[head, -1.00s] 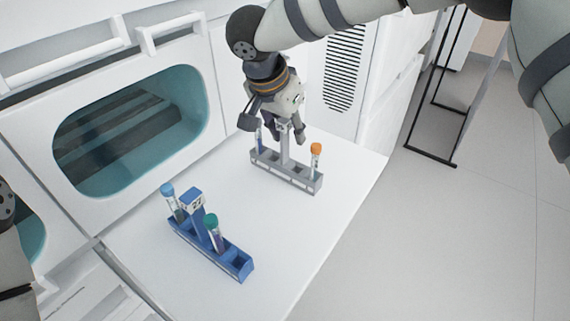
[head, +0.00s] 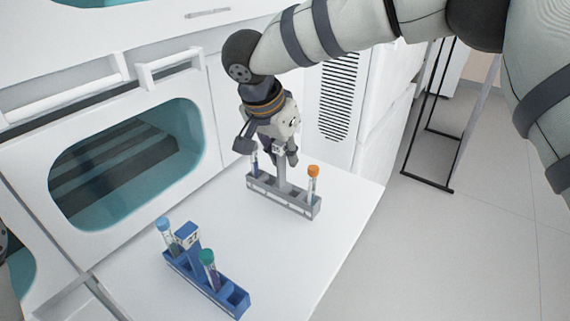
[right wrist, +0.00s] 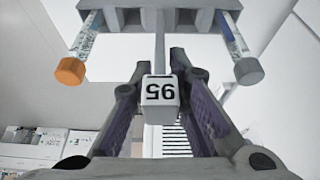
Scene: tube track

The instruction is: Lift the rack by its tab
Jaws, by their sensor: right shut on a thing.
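The grey rack (head: 283,198) is at the back of the white table in the head view, upright, with a tall post in its middle. My right gripper (head: 281,150) is shut on the post's top tab. In the right wrist view the white tab marked 95 (right wrist: 159,91) sits between the two fingers, and the rack body (right wrist: 160,18) fills the top edge. An orange-capped tube (head: 313,178) stands at the rack's right end, and another tube (head: 255,165) at its left end, partly behind the gripper. I cannot tell surely whether the base touches the table. My left gripper is out of view.
A blue rack (head: 207,280) with a blue-capped tube (head: 165,231) and a green-capped tube (head: 208,265) stands at the table's front left. A white cabinet with a teal-framed window (head: 130,160) lines the left. The white table (head: 300,255) is bare between and right of the racks.

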